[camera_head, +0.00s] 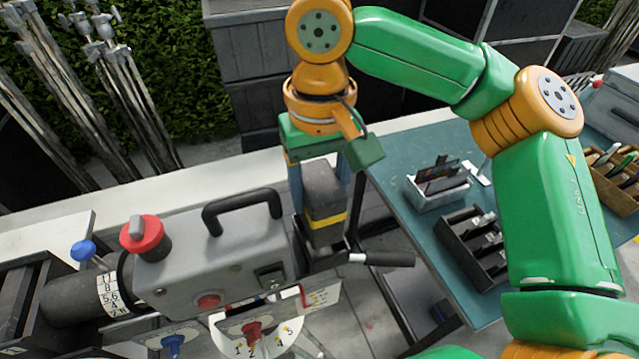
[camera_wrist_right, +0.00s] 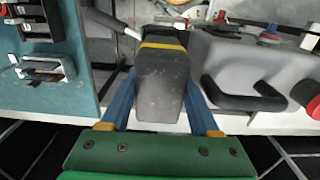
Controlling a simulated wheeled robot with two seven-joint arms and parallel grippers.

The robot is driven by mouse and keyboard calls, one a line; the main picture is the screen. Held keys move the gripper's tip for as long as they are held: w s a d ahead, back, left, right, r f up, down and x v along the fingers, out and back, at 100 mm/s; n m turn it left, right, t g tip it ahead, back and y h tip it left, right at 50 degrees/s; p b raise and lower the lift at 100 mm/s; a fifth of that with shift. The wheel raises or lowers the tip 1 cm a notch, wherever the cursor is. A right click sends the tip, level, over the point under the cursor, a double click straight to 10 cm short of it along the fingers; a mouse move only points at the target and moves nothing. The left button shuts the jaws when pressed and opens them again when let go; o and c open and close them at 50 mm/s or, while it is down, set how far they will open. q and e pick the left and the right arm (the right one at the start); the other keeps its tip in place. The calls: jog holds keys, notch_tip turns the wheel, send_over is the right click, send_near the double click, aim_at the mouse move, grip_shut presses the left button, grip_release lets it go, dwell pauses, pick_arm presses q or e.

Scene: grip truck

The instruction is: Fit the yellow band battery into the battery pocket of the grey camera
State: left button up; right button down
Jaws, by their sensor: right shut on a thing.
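The grey camera (camera_head: 215,245) stands at the lower left, with a black top handle and a red knob. It also shows at the right of the wrist view (camera_wrist_right: 245,65). My right gripper (camera_head: 322,205) is shut on the yellow band battery (camera_head: 324,188), a dark grey block with a yellow stripe near its lower end. The wrist view shows the battery (camera_wrist_right: 162,85) between the blue fingers (camera_wrist_right: 160,90). The battery hangs roughly upright beside the camera's right end, above a dark bracket. The pocket is hidden; I cannot tell whether the battery touches it. My left gripper is out of view.
A teal table (camera_head: 400,150) at the right bears a grey bin (camera_head: 438,195) and a black slotted rack (camera_head: 473,248). A black handle (camera_head: 385,259) sticks out right below the battery. Labelled plates with knobs hang below the camera. Metal stands fill the back left.

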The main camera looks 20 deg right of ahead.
jog(key=shift+w+f, duration=0.1)
jog(key=shift+w+f, duration=0.1)
jog(key=shift+f, duration=0.45)
jog(key=shift+f, duration=0.15)
dwell(0.4)
jog(key=shift+f+b, duration=1.15)
jog(key=shift+f, duration=0.95)
jog(key=shift+c, duration=0.2)
grip_release()
jog(key=shift+r, duration=3.65)
